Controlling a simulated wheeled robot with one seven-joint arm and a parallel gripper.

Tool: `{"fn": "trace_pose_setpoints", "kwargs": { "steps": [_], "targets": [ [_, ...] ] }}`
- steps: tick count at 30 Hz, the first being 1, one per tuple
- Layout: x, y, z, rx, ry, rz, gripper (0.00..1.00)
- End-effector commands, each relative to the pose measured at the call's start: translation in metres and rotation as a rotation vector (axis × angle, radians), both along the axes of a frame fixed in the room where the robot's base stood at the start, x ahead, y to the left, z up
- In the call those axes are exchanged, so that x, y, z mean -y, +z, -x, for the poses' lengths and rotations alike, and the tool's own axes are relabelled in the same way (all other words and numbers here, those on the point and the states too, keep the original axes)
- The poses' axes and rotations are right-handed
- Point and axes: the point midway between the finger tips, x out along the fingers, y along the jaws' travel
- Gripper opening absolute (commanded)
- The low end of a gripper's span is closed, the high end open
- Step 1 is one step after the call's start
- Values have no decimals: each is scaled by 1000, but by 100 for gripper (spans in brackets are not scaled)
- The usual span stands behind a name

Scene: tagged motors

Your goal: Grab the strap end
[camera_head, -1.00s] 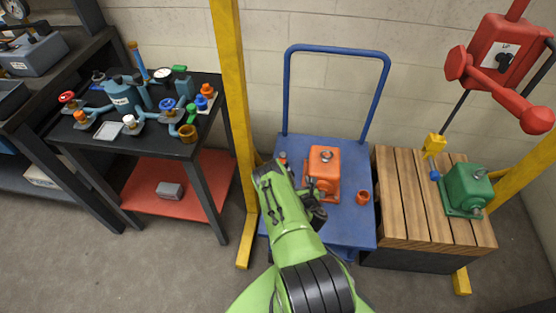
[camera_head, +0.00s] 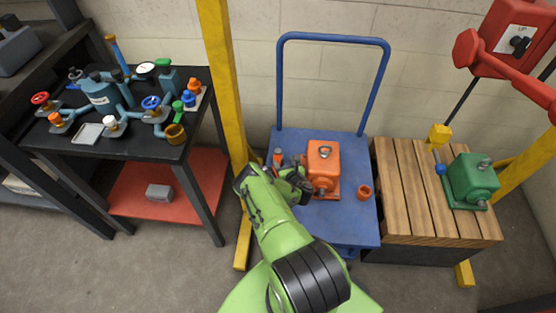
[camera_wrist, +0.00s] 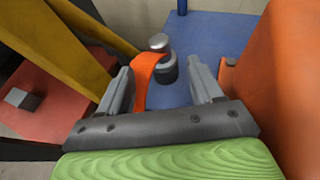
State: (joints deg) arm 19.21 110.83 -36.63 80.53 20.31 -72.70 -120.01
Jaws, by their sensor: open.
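The orange strap (camera_wrist: 148,72) shows in the wrist view as a curved band, its upper end against a grey cylinder with a metal cap (camera_wrist: 160,43). The strap hangs between the two fingers of my open gripper (camera_wrist: 161,72), nearer the left finger; I cannot tell whether it touches it. In the head view my gripper (camera_head: 299,181) is over the blue cart (camera_head: 340,228), just left of the orange motor (camera_head: 323,165). A small upright item with orange on it (camera_head: 278,157) stands behind my gripper there. My arm and gripper hide part of the cart.
The orange motor's side (camera_wrist: 288,85) rises close to the right finger. A yellow post (camera_head: 226,90) stands left of the cart. An orange cup (camera_head: 365,191) is on the cart's right. A green motor (camera_head: 472,180) sits on the wooden crate (camera_head: 405,190).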

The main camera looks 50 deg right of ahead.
Motion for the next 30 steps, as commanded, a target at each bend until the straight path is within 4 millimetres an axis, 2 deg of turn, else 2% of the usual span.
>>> {"fn": "trace_pose_setpoints", "kwargs": {
  "steps": [1,5,12,20,23,30],
  "targets": [
    [4,-7,-7,2,1,2,65],
    [11,-11,-19,1,0,0,65],
    [29,-26,-54,2,-2,-1,65],
    [33,-25,-60,-1,-2,0,65],
    [33,-24,-60,-1,-2,0,53],
    [32,-25,-60,-1,-2,0,16]
  ]
}}
